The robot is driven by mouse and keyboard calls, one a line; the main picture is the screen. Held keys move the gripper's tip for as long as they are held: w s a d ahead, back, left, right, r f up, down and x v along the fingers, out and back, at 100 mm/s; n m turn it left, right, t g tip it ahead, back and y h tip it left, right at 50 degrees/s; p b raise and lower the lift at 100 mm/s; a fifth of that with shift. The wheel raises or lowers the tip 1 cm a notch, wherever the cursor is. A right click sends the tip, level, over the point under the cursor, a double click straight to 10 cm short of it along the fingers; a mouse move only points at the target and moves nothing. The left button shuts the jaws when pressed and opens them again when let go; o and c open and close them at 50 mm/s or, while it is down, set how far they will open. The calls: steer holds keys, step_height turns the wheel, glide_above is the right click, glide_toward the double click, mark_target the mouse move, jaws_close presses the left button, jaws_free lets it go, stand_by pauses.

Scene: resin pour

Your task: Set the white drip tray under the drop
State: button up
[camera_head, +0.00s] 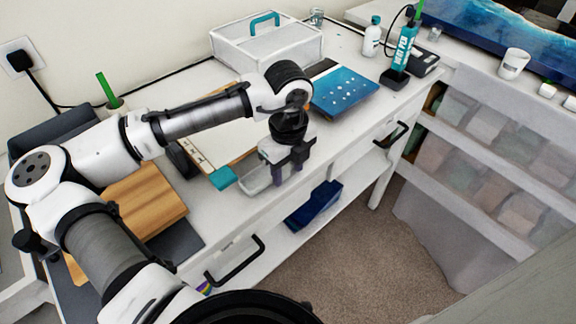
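A small pale tray (254,182), probably the white drip tray, is at the front edge of the white desk, low and shallow. My gripper (289,168) points down at the tray's right end, with its two dark fingers a little apart. The fingers overlap the tray's end in this view; whether they grip it, and whether it is lifted, I cannot tell. A blue resin panel (345,88) with white spots lies flat on the desk behind the gripper. No falling drop is visible.
A white mesh box (268,46) stands at the back. A heat pen (402,50) and a white bottle (372,36) stand at the back right. A wooden block (148,205) lies at left. A blue bin (313,205) sits below the desk. The front right desktop is clear.

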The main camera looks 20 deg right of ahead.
steer(key=shift+o, duration=0.2)
steer(key=shift+r, duration=0.1)
step_height(320, 180, up, 12)
steer(key=shift+b, duration=0.45)
steer(key=shift+s, duration=0.1)
stand_by(0.4)
